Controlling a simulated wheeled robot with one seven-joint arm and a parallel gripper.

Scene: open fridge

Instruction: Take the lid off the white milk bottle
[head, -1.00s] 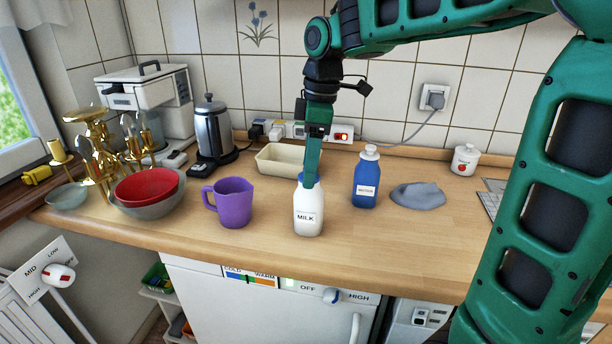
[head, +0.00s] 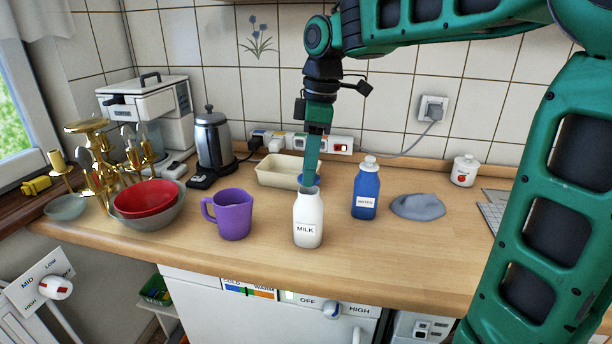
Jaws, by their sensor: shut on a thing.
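The white milk bottle (head: 308,225), labelled MILK, stands upright on the wooden counter near its front edge. Its white top rim shows. My gripper (head: 308,182) points down just above and slightly behind the bottle's mouth.
A blue bottle (head: 365,192) with a white cap stands to the right, beside a grey cloth (head: 418,207). A purple mug (head: 233,216) stands to the left. A cream tray (head: 272,176) lies behind. Clear counter shows in front of the cloth.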

